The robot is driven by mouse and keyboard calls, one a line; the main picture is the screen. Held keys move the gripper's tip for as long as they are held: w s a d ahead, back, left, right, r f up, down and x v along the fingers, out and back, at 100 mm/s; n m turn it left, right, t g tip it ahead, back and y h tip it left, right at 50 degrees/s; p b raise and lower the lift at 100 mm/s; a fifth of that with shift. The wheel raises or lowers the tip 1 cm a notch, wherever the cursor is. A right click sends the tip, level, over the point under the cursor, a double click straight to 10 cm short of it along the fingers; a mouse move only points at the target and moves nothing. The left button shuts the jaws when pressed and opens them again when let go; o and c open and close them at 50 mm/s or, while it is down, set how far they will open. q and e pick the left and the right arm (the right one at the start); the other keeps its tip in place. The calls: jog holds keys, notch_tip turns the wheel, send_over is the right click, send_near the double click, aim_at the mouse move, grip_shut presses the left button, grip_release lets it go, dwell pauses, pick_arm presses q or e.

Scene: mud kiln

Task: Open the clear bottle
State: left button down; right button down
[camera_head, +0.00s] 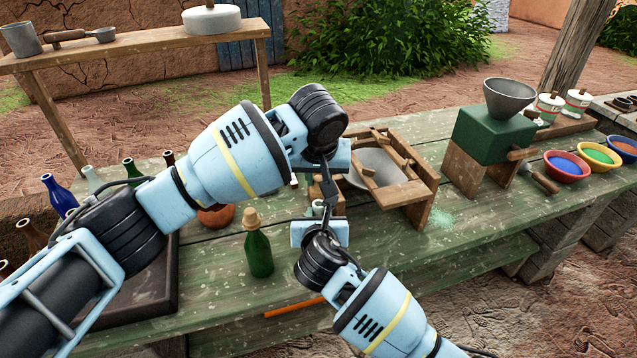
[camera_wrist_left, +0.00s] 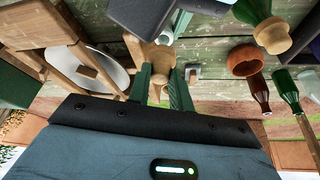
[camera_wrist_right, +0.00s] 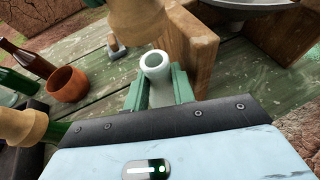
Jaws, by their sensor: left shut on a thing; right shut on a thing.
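The clear bottle (camera_wrist_right: 157,78) stands in my right gripper (camera_wrist_right: 160,92); its pale round mouth is open in the right wrist view. In the head view its pale neck (camera_head: 318,208) shows at my right gripper (camera_head: 319,214), and most of its body is hidden. My left gripper (camera_head: 327,182) is above it, pointing down. In the left wrist view my left gripper (camera_wrist_left: 160,82) is shut on a tan wooden stopper (camera_wrist_left: 157,58). In the right wrist view that stopper (camera_wrist_right: 140,22) is above the bottle mouth, with a gap visible.
A corked green bottle (camera_head: 258,252) stands left of my right gripper. A terracotta bowl (camera_head: 216,215) is behind it. A wooden frame (camera_head: 405,190) around a pale dish is close on the right. A green grinder (camera_head: 490,135) and colour bowls (camera_head: 567,166) stand further right.

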pick_arm(q)
jog(key=shift+r, duration=0.85)
pick_arm(e)
jog(key=shift+s+f, duration=0.1)
jog(key=shift+f, duration=0.25)
jog(key=c, duration=1.1)
grip_release()
jog(key=shift+r, duration=0.1)
pick_arm(q)
jog(key=shift+a, duration=0.15)
pick_arm(e)
jog(key=shift+r, duration=0.15)
pick_arm(q)
jog(key=shift+r, duration=0.1)
pick_arm(e)
jog(key=shift+w+d+r, duration=0.15)
jog(key=shift+w+r, duration=0.05)
jog(key=shift+w, duration=0.05)
jog(key=shift+r, duration=0.1)
pick_arm(q)
jog(key=shift+w, duration=0.1)
pick_arm(e)
jog(key=shift+s+r, duration=0.1)
jog(key=shift+s, duration=0.2)
jog(key=v, duration=1.1)
jog(key=shift+s+a+f, duration=0.2)
jog(key=shift+s+f, duration=0.1)
jog(key=shift+s, duration=0.1)
